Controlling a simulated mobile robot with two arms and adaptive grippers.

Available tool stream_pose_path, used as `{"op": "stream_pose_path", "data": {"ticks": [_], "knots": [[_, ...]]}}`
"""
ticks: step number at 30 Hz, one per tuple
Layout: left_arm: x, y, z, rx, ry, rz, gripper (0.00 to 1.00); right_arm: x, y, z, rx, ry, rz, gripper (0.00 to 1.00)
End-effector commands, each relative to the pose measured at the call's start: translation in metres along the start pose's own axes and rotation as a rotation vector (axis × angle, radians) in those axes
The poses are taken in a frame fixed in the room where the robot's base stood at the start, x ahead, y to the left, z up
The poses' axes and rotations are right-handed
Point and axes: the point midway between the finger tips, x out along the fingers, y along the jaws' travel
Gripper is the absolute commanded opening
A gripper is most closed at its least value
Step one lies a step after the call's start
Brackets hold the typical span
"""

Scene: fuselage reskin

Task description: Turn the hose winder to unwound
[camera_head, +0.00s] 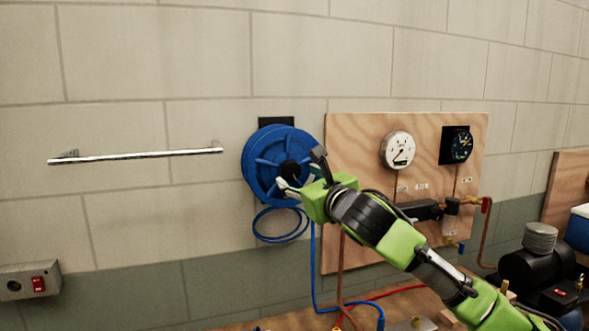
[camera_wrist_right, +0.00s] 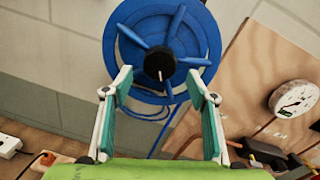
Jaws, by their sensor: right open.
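The hose winder (camera_head: 267,160) is a blue spoked reel on the block wall, left of the plywood panel. It also shows in the right wrist view (camera_wrist_right: 200,35), with a black hub knob (camera_wrist_right: 159,66) that bears a white mark at its middle. Blue hose hangs in loops (camera_head: 281,224) below the reel. My right gripper (camera_head: 301,169) is in front of the reel's lower right part in the head view. In the right wrist view its two fingers (camera_wrist_right: 160,86) are spread apart on either side below the knob, with nothing between them. My left gripper is not in view.
The plywood panel (camera_head: 349,135) carries a white gauge (camera_head: 397,150), a dark gauge (camera_head: 457,146) and pipework. A chrome rail (camera_head: 138,155) is on the wall at left. A grey box with a red switch (camera_head: 38,283) is at lower left. A black compressor (camera_head: 537,270) stands at right.

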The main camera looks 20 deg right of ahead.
Motion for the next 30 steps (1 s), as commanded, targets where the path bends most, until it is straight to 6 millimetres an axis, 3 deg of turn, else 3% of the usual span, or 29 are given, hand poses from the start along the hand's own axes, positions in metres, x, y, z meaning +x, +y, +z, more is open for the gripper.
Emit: {"op": "stream_pose_path", "data": {"ticks": [7,19,20,24,30], "knots": [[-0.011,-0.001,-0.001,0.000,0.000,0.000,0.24,0.030,0.000,0.001,0.001,0.001,0.000,0.53],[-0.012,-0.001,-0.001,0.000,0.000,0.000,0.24,0.037,0.000,0.000,0.000,0.000,0.000,0.53],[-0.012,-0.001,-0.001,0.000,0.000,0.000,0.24,0.037,0.000,0.000,0.000,0.000,0.000,0.50],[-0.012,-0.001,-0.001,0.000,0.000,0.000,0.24,0.037,0.000,0.000,0.000,0.000,0.000,0.14],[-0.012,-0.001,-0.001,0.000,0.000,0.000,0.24,0.037,0.000,0.000,0.003,0.000,0.000,0.14]]}}
